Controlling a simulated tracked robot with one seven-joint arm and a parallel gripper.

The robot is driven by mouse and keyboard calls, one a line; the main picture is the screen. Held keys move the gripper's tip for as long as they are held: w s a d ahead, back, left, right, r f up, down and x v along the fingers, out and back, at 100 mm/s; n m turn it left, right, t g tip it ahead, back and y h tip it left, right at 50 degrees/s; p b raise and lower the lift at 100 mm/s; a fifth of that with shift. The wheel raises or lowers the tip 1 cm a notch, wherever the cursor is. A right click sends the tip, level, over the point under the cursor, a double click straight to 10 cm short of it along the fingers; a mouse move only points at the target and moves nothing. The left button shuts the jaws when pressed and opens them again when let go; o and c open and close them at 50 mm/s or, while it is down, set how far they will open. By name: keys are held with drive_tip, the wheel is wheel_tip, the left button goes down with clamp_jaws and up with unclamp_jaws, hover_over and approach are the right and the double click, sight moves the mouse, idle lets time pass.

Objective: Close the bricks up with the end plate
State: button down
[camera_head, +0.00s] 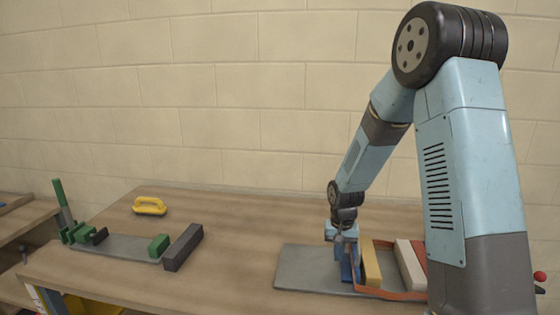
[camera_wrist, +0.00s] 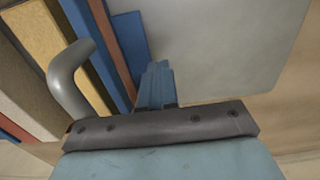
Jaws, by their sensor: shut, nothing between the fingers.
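A row of upright bricks stands on a grey board (camera_head: 305,268) at the right of the bench: a yellow brick (camera_head: 371,264) and a cream brick (camera_head: 408,264). A blue plate (camera_head: 351,268) stands at the row's left end, and it shows in the wrist view (camera_wrist: 130,38). I take it for the end plate. A red strip (camera_wrist: 112,45) runs along it. My gripper (camera_head: 338,238) is shut and empty, with its blue fingers (camera_wrist: 157,78) close beside the blue plate. I cannot tell whether they touch it.
A yellow-handled float (camera_head: 150,206), a dark grey block (camera_head: 183,248) and a second board with green blocks (camera_head: 158,246) lie to the left. A grey curved piece (camera_wrist: 70,75) crosses the bricks in the wrist view. The bench middle is clear.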

drive_tip(key=shift+f, duration=0.15)
drive_tip(key=shift+r, duration=0.9)
drive_tip(key=shift+d, duration=0.1)
idle(0.3)
drive_tip(key=shift+s+d, duration=0.3)
drive_tip(key=shift+d, duration=1.7)
drive_tip(key=shift+s+d, duration=0.35)
drive_tip(key=shift+d, duration=1.65)
drive_tip(key=shift+s+d, duration=0.3)
drive_tip(key=shift+d, duration=1.7)
wheel_tip(320, 180, up, 10)
drive_tip(key=a, duration=0.2)
drive_tip(key=shift+w+a, duration=0.2)
drive_tip(key=shift+a, duration=0.1)
